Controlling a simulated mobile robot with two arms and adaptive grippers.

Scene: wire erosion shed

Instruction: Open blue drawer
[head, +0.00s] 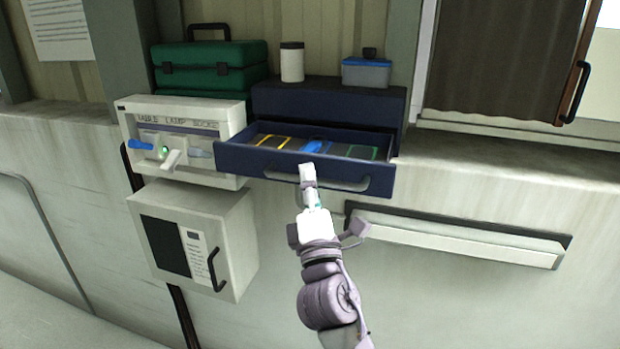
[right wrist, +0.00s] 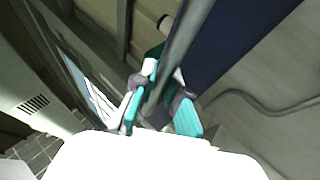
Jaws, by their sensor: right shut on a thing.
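The blue drawer (head: 240,161) is pulled partly out of its dark blue cabinet (head: 330,100). Dividers with yellow and green edges and a bright blue item lie inside it. Its grey bar handle (head: 345,184) runs along the front. My right gripper (head: 307,172) is at the left part of the handle, shut on it. In the right wrist view the bar (right wrist: 180,55) passes between the teal-padded fingers (right wrist: 160,105), and the dark blue drawer front (right wrist: 240,35) is behind it. My left gripper is not in view.
A white switch box (head: 125,118) with levers is left of the drawer, above a grey-white cabinet (head: 225,225). A pale ledge (head: 470,243) juts out at lower right.

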